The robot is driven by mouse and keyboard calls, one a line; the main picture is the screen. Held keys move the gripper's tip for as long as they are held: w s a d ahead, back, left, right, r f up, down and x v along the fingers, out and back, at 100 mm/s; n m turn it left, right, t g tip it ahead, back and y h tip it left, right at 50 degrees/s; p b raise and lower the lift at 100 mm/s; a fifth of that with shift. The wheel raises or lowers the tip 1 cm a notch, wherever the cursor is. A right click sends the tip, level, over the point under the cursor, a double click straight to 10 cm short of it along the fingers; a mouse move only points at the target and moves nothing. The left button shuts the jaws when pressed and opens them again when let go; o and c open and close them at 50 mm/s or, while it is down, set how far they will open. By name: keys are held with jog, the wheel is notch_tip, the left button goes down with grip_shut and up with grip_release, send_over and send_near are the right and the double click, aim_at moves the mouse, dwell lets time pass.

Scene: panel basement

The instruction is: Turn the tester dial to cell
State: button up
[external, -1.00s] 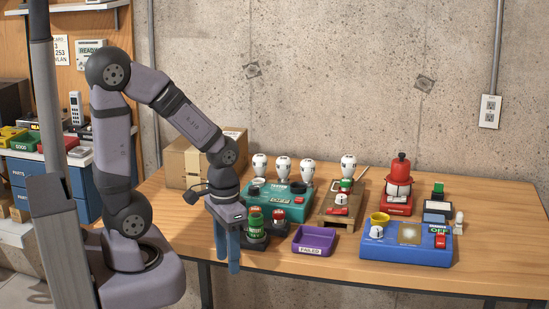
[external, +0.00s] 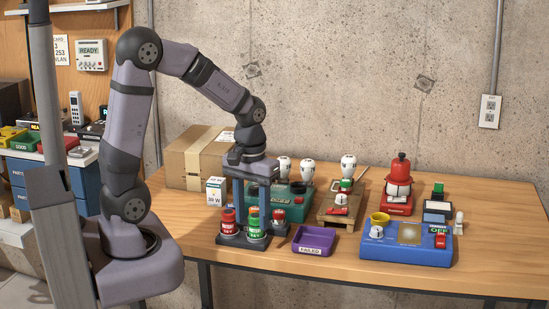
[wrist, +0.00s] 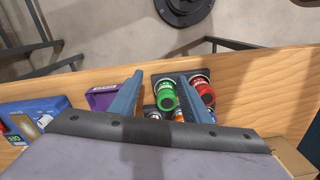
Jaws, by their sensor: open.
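A teal box (external: 293,207), with lettering too small to read, stands at the middle of the table, partly hidden behind my gripper. I cannot tell for sure which is the tester, and no cell mark is legible. My gripper (external: 252,207) points down, its blue fingers apart around or just above the dark rack with red and green canisters. It appears empty.
The dark rack (external: 243,243) holds red and green canisters (wrist: 165,95). A purple tray (external: 313,240) marked FAILED sits to its right. Behind are a cardboard box (external: 195,160), white bulbs (external: 348,165), a wooden stand (external: 325,213) and a red lantern-like device (external: 399,185). The table's front strip is clear.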

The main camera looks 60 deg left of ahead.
jog(key=w+a+r+n+p, duration=0.2)
jog(key=w+a+r+n, duration=0.2)
jog(key=w+a+n, duration=0.65)
jog(key=n+p, duration=0.1)
jog(key=n, duration=0.4)
send_over(253, 187)
jog(key=shift+w+a+r+m, duration=0.15)
jog(key=shift+r+m, duration=0.1)
jog(key=shift+f+p, duration=1.45)
jog(key=shift+f, duration=2.2)
jog(key=c, duration=1)
jog(key=shift+c, duration=0.2)
